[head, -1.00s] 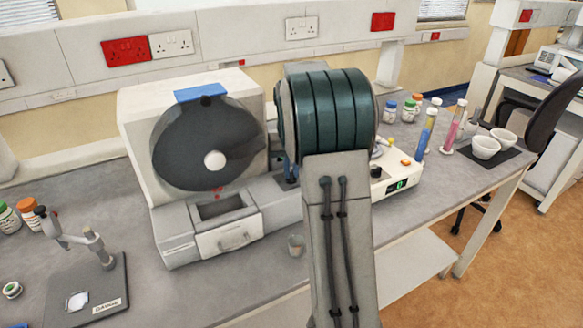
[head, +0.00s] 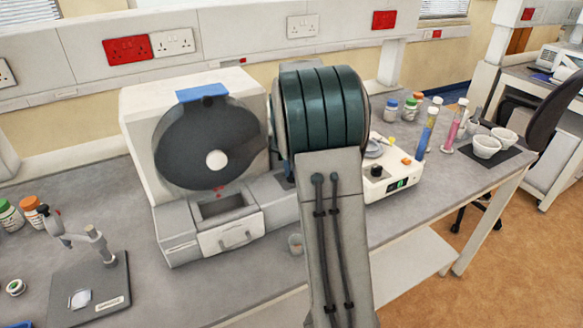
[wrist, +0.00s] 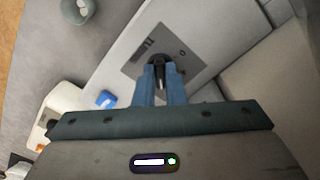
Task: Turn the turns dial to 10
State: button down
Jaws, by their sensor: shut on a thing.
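In the wrist view, the turns dial (wrist: 160,73) is a small black knob on a grey plate set in the pale front panel (wrist: 128,50). My gripper (wrist: 160,78) has its two blue fingers closed on either side of the knob, gripping it. Markings on the plate are too small to read. In the head view, my arm hides the dial and most of my gripper. The white machine (head: 135,120) has a dark round drum (head: 180,160) with a pale hub and a blue block on top.
A white device (head: 395,187) with a black knob and green display stands right of my arm. Bottles, tubes and bowls (head: 485,147) are farther right. A stand (head: 90,290) is at the front left.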

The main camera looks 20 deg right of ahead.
jog(key=c, duration=1.5)
grip_release()
jog(key=shift+r, duration=0.1)
notch_tip(320, 180, up, 14)
